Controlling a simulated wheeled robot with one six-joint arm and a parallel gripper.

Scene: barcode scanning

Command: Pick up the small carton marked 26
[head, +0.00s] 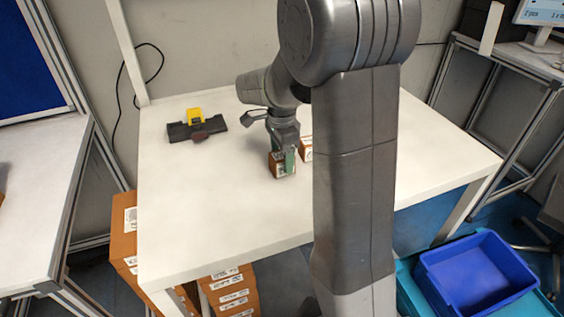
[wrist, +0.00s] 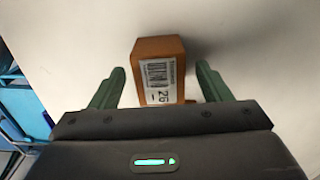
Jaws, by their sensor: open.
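A small brown carton (wrist: 145,47) lies between the two green fingers of my gripper (wrist: 160,72) in the wrist view. Its white label has a barcode and a sideways number that looks like 26, though the last digit is blurred. White table shows between the carton and each finger, so my gripper is open around it. In the head view my gripper (head: 284,160) points down at a small carton (head: 275,166) on the white table, partly covered by a finger.
A second carton (head: 306,148) stands just right of my gripper, partly hidden by my arm. A black stand with a yellow part (head: 195,116) sits at the table's back left. The front of the white table (head: 220,220) is clear. A blue bin (head: 470,275) is on the floor at right.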

